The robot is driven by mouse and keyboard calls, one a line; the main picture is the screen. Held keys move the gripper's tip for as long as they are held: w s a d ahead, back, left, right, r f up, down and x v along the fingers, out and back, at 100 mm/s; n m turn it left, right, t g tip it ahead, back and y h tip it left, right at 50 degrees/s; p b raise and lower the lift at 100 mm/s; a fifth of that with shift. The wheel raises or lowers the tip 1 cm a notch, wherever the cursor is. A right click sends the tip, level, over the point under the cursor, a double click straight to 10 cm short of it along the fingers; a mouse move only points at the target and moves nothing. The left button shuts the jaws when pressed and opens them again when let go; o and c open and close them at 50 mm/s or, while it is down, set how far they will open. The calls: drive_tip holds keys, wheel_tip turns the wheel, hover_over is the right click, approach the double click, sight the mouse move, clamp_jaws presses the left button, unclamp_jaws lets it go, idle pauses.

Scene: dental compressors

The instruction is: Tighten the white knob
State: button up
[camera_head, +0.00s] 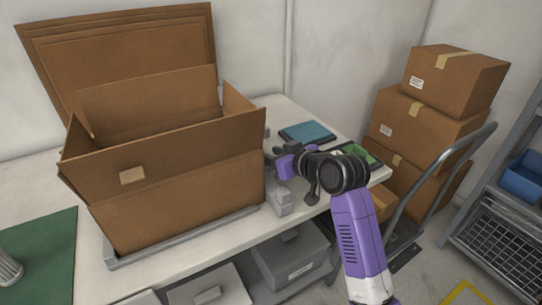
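I cannot make out a white knob in this view. A grey metal fixture (279,199) stands on the table beside the right side of the open cardboard box. My gripper (273,165) is at the end of my purple and black arm, close to this fixture and the box's right side. The gripper is small and partly covered by my own wrist, so I cannot see whether its fingers are open or touch anything.
The large open cardboard box (185,205) fills the table's (205,262) middle. A blue flat item (307,132) lies behind my arm. A green mat (45,250) with a ribbed pale cylinder (9,270) is at left. Stacked boxes (422,130) on a cart stand right.

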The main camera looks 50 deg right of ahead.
drive_tip(key=shift+w, duration=0.15)
drive_tip(key=shift+c, duration=0.5)
clamp_jaws()
drive_tip(key=shift+a+r+m+h+p, duration=0.15)
drive_tip(key=shift+m+h+p, duration=0.35)
drive_tip(key=shift+p, duration=0.4)
drive_tip(key=shift+f+m+g+h+p, duration=0.2)
drive_tip(key=shift+m+g+h+p, duration=0.1)
drive_tip(key=shift+h, duration=0.1)
